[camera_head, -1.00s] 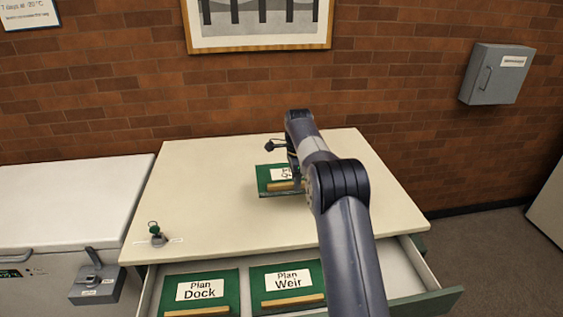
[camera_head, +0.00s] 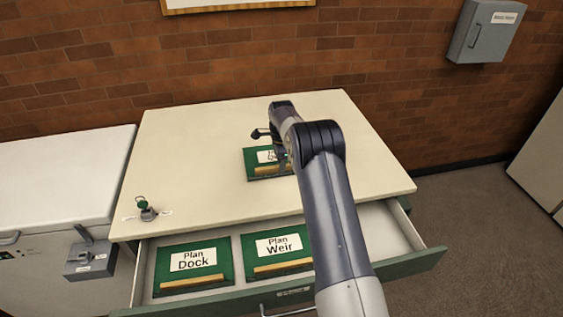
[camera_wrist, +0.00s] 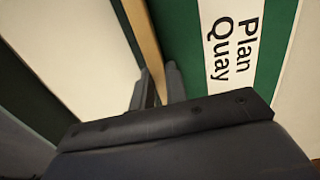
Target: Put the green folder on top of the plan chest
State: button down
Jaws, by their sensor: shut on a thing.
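The green folder (camera_head: 256,158) lies over the cream top of the plan chest (camera_head: 200,140), near its middle. It has a white label and a wooden strip along its front edge. In the wrist view the folder (camera_wrist: 180,30) shows its label reading "Plan Quay". My gripper (camera_wrist: 160,85) is shut on the folder's wooden strip. In the head view my arm hides the folder's right part and the fingertips. The folder looks flat on or very close to the chest top; I cannot tell whether it touches.
The chest's top drawer (camera_head: 385,258) is open, with green folders "Plan Dock" (camera_head: 192,280) and "Plan Weir" (camera_head: 277,265) inside. A small key-like item (camera_head: 146,211) stands at the top's front left. A white chest freezer (camera_head: 60,175) stands left.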

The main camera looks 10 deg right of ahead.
jog(key=c, duration=1.9)
grip_release()
jog(key=shift+f, duration=0.15)
jog(key=o, duration=0.5)
notch_tip(320, 180, up, 12)
jog(key=b, duration=0.2)
jog(key=shift+r, duration=0.25)
